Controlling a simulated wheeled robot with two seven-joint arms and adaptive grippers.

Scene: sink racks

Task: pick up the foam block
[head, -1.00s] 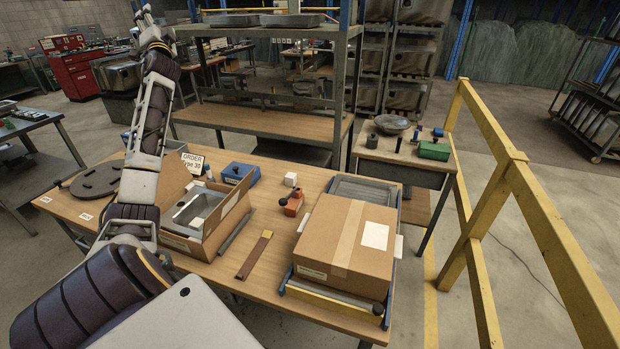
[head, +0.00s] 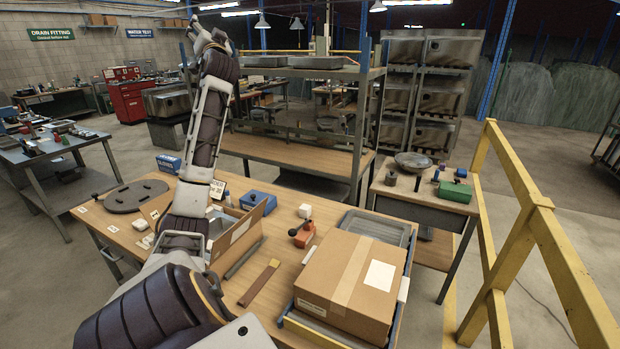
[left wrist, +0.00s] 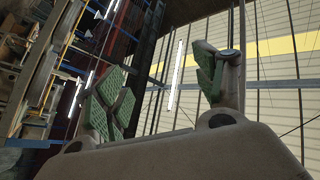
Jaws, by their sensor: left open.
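A small white block (head: 305,211) sits on the wooden table behind an orange tool; I cannot tell for sure whether it is foam. My left arm rises at the left of the head view, and its gripper (head: 206,36) is high up, far above the table and away from the block. In the left wrist view the left gripper (left wrist: 160,88) is open, with green-padded fingers wide apart and nothing between them. That view shows wall and roof structure, not the table. My right gripper is not in view.
The table (head: 225,292) holds a large closed carton (head: 335,280) on a rack, an open carton (head: 238,236), an orange tool (head: 302,235), a blue box (head: 257,203) and a dark round plate (head: 135,196). A shelf stands behind; a yellow railing (head: 530,230) is at right.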

